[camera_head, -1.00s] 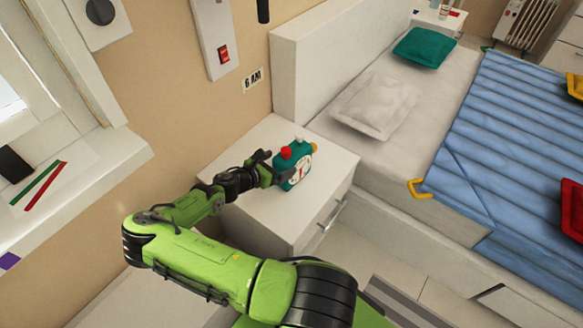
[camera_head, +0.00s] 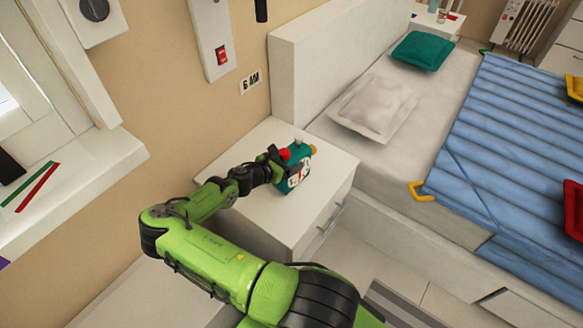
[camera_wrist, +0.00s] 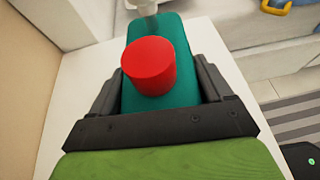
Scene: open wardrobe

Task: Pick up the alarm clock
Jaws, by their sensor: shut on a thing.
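The alarm clock (camera_head: 297,172) is a teal block with a white dial, a red button and a yellow knob on top. In the head view it is at the white nightstand (camera_head: 250,211), beside the bed. I cannot tell whether its base touches the nightstand top. My gripper (camera_head: 280,166) is shut on the alarm clock from its left side. In the wrist view the teal clock body (camera_wrist: 160,37) sits between the two dark fingers (camera_wrist: 162,92), with the red button upright between them. The clock's lower part is hidden there.
The bed (camera_head: 340,140) with a grey pillow (camera_head: 373,107) and blue cover stands right of the nightstand. A beige wall with a switch panel (camera_head: 213,38) is behind. A windowsill (camera_head: 80,178) with pencils is at left. A drawer handle (camera_head: 330,216) juts from the nightstand's front.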

